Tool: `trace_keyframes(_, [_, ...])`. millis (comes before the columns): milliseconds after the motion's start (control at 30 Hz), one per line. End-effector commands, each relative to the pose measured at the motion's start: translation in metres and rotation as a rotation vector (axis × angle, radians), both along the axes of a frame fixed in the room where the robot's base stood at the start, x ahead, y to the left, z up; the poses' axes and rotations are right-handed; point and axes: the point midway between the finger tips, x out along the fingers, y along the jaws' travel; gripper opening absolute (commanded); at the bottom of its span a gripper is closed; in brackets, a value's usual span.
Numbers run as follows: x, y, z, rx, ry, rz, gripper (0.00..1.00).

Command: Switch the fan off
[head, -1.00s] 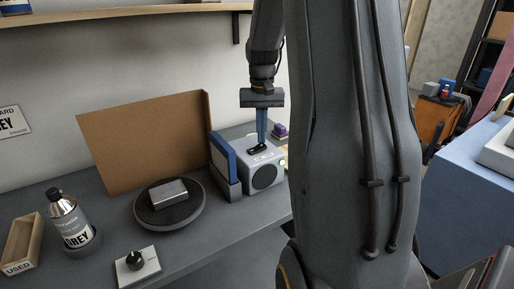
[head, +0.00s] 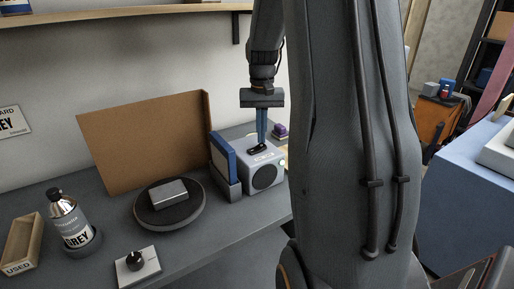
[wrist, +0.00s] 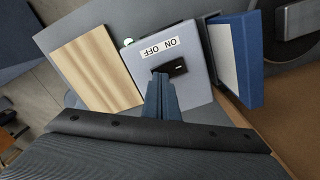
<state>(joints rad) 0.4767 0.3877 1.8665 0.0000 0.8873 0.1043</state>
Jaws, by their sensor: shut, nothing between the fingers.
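The fan unit is a light grey box (head: 265,176) with a round dark grille on its front, standing toward the right of the bench. On its top is a small black switch (wrist: 176,67) beside a white ON/OFF label (wrist: 158,47), upside down in the wrist view. A small pale green light (wrist: 128,42) shows at the box's edge. My gripper (wrist: 158,77) is shut and empty, its blue fingers pointing down at the switch's left end in the wrist view, at the OFF side of the label. I cannot tell whether the tips touch the switch.
A blue-framed panel (head: 222,160) stands close beside the box. A wooden piece (wrist: 97,68) lies on its other side. A round dark plate (head: 158,213) carries a metal block; a brown board (head: 150,140) stands behind. A knob panel (head: 139,268) is at the front.

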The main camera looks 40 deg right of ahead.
Motion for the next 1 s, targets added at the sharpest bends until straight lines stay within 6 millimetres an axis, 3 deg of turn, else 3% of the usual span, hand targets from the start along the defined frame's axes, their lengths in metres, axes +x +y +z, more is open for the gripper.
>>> trace_keyframes(1000, [0.0001,0.0,-0.0078,0.0,0.0,0.0,0.0])
